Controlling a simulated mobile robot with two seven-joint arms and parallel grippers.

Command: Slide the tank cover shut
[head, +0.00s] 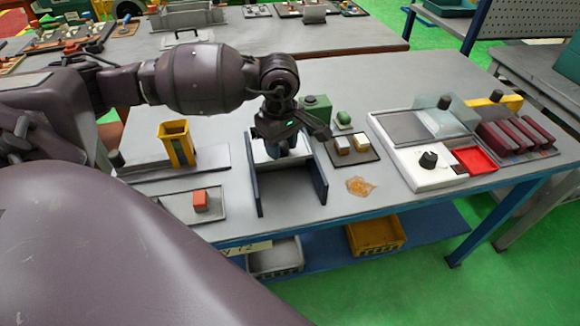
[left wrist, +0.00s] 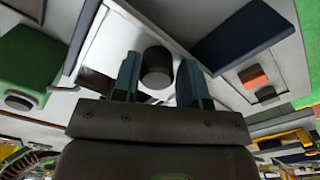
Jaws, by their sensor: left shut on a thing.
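My left gripper (head: 285,150) points down over a station with two upright dark blue side walls (head: 319,178), near the middle of the table. A light, whitish panel (head: 262,153) lies between the walls at their far end and looks like the tank cover. In the left wrist view, a dark round knob (left wrist: 157,66) stands between my two blue-green fingertips (left wrist: 160,80), and the gripper is shut on it. One blue wall (left wrist: 243,36) shows at the right of that view. The gripper hides much of the panel in the head view. My right gripper is not in view.
A green box (head: 316,108) stands just behind right of the walls. A dark tray (head: 368,153) with small blocks and an amber patch (head: 360,186) lie right. A yellow holder (head: 177,144) and a tray with a red block (head: 201,200) are left. Bare tabletop lies between.

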